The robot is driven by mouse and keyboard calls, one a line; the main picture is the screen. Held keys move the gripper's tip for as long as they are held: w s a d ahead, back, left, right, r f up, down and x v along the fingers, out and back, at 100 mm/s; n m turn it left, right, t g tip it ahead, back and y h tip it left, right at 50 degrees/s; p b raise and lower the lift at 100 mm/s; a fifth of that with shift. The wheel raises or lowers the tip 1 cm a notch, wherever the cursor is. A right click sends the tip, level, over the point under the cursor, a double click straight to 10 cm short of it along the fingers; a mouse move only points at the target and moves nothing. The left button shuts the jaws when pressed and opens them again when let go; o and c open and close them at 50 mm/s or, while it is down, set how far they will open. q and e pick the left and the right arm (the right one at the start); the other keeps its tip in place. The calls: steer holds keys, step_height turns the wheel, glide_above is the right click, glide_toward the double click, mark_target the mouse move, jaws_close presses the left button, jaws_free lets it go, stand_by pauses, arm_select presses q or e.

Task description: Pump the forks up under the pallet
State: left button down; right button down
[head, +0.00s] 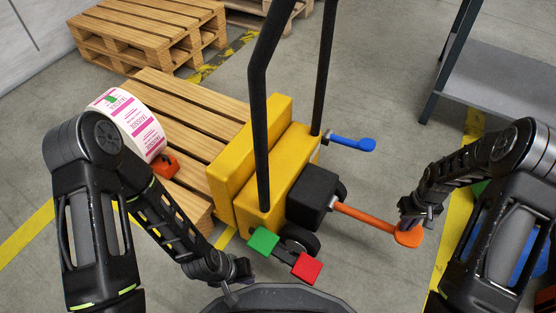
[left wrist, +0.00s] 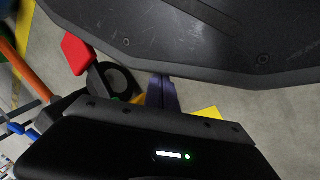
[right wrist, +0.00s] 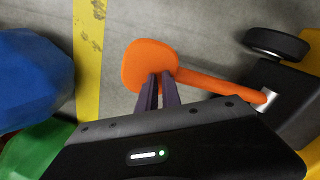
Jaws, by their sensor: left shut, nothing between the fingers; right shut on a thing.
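A yellow pallet jack (head: 275,170) stands in the middle of the head view, its body up against a wooden pallet (head: 190,110). An orange lever (head: 365,217) with a flat round end sticks out to the right from the jack's black block (head: 312,195). My right gripper (head: 408,224) is shut on the orange lever near its round end; the right wrist view shows the fingers (right wrist: 158,88) at the lever's pad (right wrist: 150,62). My left gripper (head: 240,272) is shut and empty, low in front of the jack near the green and red pedals (head: 285,256).
A label roll (head: 128,122) and a small orange block (head: 165,165) sit on the pallet. A blue lever (head: 348,143) juts from the jack's right side. Stacked pallets (head: 150,30) are behind, and a grey shelf (head: 500,85) stands at the right.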

step_height(320, 180, up, 8)
steer(key=p, duration=0.6)
steer(key=shift+s+a+r+p, duration=0.2)
steer(key=shift+a+p, duration=0.1)
steer(key=shift+a, duration=0.1)
steer(key=shift+w, duration=0.1)
step_height(320, 180, up, 7)
steer(key=p, duration=0.5)
